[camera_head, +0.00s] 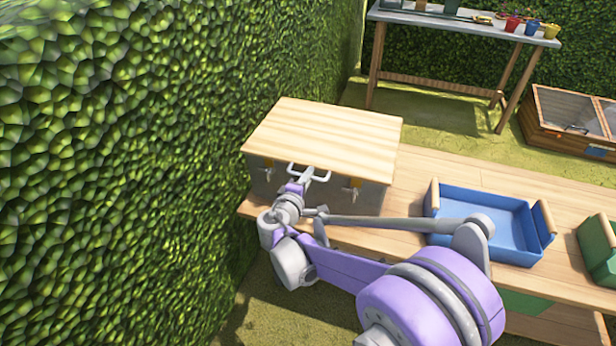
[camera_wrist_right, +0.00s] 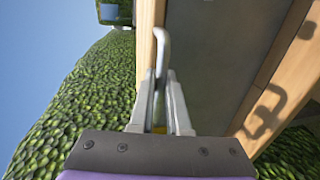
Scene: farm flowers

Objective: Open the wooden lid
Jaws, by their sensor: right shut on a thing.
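The wooden lid (camera_head: 325,138) lies flat on top of a grey box (camera_head: 371,199) at the left end of the wooden bench. A light metal handle (camera_head: 309,171) stands out from the lid's front edge. My right gripper (camera_head: 300,183) is at this handle. In the right wrist view the fingers of my right gripper (camera_wrist_right: 165,83) are closed around the handle (camera_wrist_right: 162,48), with the lid's edge (camera_wrist_right: 149,32) and the grey box front (camera_wrist_right: 215,65) beside them. My left gripper is not in view.
A blue tray (camera_head: 487,199) with wooden handles stands right of the box, and a green tray (camera_head: 598,252) is at the right edge. A tall hedge (camera_head: 140,150) closes the left side. A table (camera_head: 462,26) with small pots and a wooden cold frame (camera_head: 566,122) stand behind.

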